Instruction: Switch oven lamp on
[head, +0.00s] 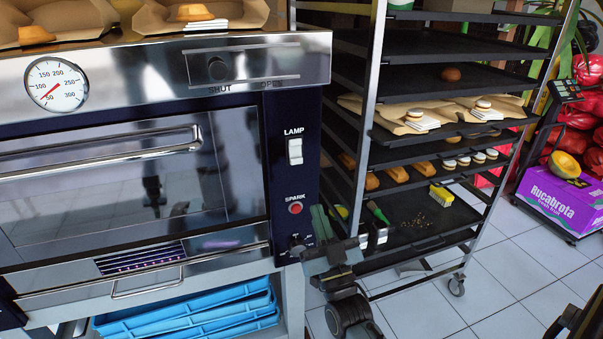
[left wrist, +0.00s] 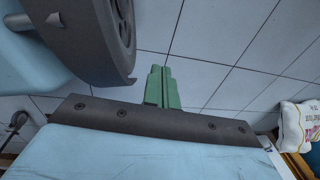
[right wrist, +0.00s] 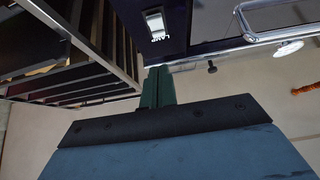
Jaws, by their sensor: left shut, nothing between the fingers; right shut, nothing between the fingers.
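The oven's lamp switch (head: 295,151) is a white rocker under the word LAMP on the dark right-hand panel (head: 279,120). It also shows in the right wrist view (right wrist: 155,24), upside down, just beyond my fingertips. I cannot tell which way it is tipped. The oven door's glass (head: 120,180) is dark with reflections. My right gripper (head: 319,210) is shut and empty, its green fingers up, below and right of the switch and apart from it; it shows in the right wrist view (right wrist: 158,70). My left gripper (left wrist: 160,70) is shut and empty over floor tiles, outside the head view.
A red SPARK button (head: 295,208) sits below the switch. The door handle (head: 100,150) juts out at left. A tray rack (head: 371,80) with baked goods stands close at right. Blue crates (head: 190,315) are under the oven. Tiled floor (head: 520,270) is open at right.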

